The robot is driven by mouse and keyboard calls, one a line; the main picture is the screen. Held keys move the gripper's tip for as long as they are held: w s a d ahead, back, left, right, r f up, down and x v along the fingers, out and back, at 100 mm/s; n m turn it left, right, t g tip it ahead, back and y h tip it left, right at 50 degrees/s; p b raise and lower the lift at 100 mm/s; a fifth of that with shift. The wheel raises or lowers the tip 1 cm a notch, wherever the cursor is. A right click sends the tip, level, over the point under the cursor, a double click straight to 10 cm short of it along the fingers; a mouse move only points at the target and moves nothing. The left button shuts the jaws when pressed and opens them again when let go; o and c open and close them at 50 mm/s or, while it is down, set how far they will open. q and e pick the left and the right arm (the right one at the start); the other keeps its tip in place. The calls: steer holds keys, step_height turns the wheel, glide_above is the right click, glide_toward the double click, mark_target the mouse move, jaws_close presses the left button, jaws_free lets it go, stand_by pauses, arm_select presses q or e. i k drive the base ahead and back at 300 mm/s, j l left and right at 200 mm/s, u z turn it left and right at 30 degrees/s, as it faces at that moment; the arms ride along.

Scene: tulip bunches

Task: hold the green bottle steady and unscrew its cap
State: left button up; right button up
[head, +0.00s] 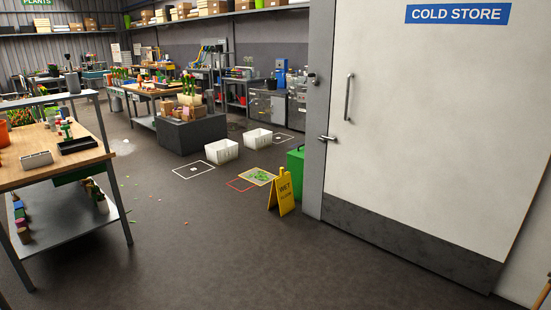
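I cannot make out a green bottle or its cap for certain in the head view. Small green, red and white items (65,128) stand on the wooden-topped workbench (25,177) at the left, too small to tell apart. Neither of my grippers is in view.
A white cold store door (430,130) fills the right. A yellow wet-floor sign (285,192) stands by a green bin (296,165). Two white crates (221,151) (257,138) sit on the floor near marked squares. The middle floor is mostly clear, with scattered leaf bits.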

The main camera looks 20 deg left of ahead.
mark_target(67, 132)
steer(key=i+j+u, duration=0.2)
steer(key=i+u, duration=0.25)
steer(key=i+j+u, duration=0.15)
steer(key=u, duration=0.3)
steer(key=i+l+u, duration=0.1)
steer(key=i+u, duration=0.35)
steer(key=i+l+u, duration=0.15)
steer(key=i+u, duration=0.25)
steer(key=i+j+u, duration=0.15)
steer(key=i, duration=0.5)
steer(key=i+j+u, duration=0.1)
steer(key=i, duration=0.55)
steer(key=i+u, duration=0.15)
steer(key=i, duration=0.55)
steer(key=i+u, duration=0.15)
steer(key=i, duration=0.5)
steer(key=i+l+u, duration=0.1)
steer(key=i, duration=0.55)
steer(key=i+l+u, duration=0.15)
steer(key=i, duration=0.5)
steer(key=i+l+z, duration=0.35)
steer(key=i+l, duration=0.35)
steer(key=l, duration=0.1)
